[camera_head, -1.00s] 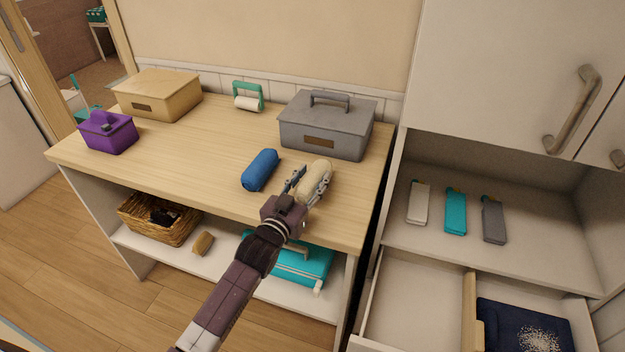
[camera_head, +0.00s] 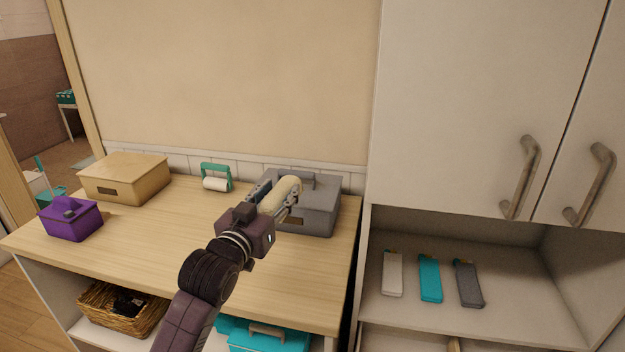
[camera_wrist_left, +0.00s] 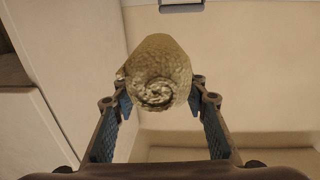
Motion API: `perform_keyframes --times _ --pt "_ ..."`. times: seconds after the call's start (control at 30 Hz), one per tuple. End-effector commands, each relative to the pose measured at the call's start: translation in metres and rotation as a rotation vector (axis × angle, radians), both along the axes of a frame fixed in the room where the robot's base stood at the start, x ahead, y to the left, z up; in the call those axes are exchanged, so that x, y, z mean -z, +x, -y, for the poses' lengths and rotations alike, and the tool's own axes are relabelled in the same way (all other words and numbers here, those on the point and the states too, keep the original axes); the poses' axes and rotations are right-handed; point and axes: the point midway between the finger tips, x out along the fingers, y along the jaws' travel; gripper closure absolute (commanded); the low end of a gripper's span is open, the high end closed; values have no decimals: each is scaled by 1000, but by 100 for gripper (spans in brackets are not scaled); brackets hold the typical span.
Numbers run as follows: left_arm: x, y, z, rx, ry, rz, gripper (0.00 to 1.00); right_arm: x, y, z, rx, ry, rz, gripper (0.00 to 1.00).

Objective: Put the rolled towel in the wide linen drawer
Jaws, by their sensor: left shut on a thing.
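The beige rolled towel (camera_head: 284,190) is in my left gripper (camera_head: 276,198), raised above the worktop in front of the grey lidded box. In the left wrist view the towel (camera_wrist_left: 158,75) sits between the two fingers, its spiral end facing the camera. The drawer at the lower right (camera_head: 400,341) shows only as a sliver at the bottom edge of the head view; its inside is out of sight. My right gripper is not in view.
Three slim items, including a teal one (camera_head: 430,278), lie in the right cabinet niche. Handled doors (camera_head: 520,175) hang above.

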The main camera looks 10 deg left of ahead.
Motion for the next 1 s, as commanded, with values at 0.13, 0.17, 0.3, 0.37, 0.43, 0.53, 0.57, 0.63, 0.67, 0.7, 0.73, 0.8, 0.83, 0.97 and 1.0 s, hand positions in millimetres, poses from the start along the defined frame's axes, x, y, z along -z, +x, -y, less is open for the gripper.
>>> perform_keyframes --times 0.13,0.17,0.3,0.37,0.43,0.53,0.57,0.63,0.67,0.7,0.73,0.8,0.83,0.97,1.0 --pt "8 -9 4 2 -5 -2 86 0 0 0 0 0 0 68" --pt "13 -12 6 2 -6 -3 86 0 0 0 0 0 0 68" --pt "40 -39 14 0 -15 -4 86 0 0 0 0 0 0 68" --pt "52 -55 18 -4 -20 -4 86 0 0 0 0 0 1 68" --pt "64 -73 21 -11 -24 -2 86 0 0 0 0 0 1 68" --pt "79 -100 23 -25 -29 -1 86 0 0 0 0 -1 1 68" --pt "83 -108 23 -30 -29 -1 86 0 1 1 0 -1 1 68" --pt "90 -128 23 -43 -30 0 86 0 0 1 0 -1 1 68" --pt "93 -136 23 -49 -31 0 86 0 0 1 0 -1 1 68" --pt "96 -147 22 -58 -29 1 86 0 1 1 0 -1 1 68" --pt "98 -155 22 -64 -29 0 86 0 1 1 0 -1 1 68" --pt "102 -172 20 -80 -26 0 86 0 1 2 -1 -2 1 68" --pt "103 -179 18 -87 -23 1 86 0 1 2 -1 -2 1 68" --pt "105 -203 14 -110 -14 -1 86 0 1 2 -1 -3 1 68" --pt "105 -208 13 -116 -10 1 86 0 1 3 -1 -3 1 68"
